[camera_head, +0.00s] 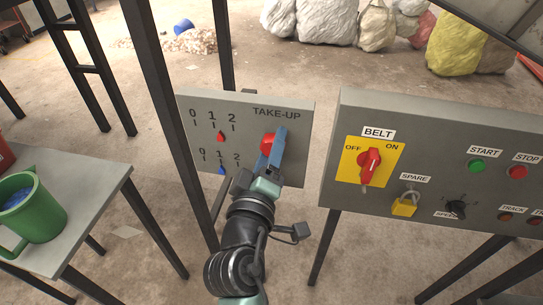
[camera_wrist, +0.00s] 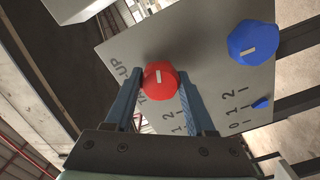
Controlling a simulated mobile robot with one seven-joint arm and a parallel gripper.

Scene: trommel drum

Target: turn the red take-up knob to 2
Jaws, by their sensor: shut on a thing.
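The red take-up knob (camera_head: 267,142) is on the grey TAKE-UP panel (camera_head: 290,101). My gripper (camera_head: 273,150) is shut on it, partly covering it in the head view. In the wrist view the red knob (camera_wrist: 160,80) sits between my two blue fingers, its pale mark showing on the front face. The upper 0-1-2 scale is left of the knob. A red pointer (camera_head: 220,136) stands below that scale, between 1 and 2 and nearer 1. A finger hides this pointer in the wrist view.
A blue knob (camera_wrist: 253,41) and a blue pointer (camera_wrist: 261,103) on a second scale are close by. The BELT panel (camera_head: 333,183) with a red switch and yellow padlock stands right.

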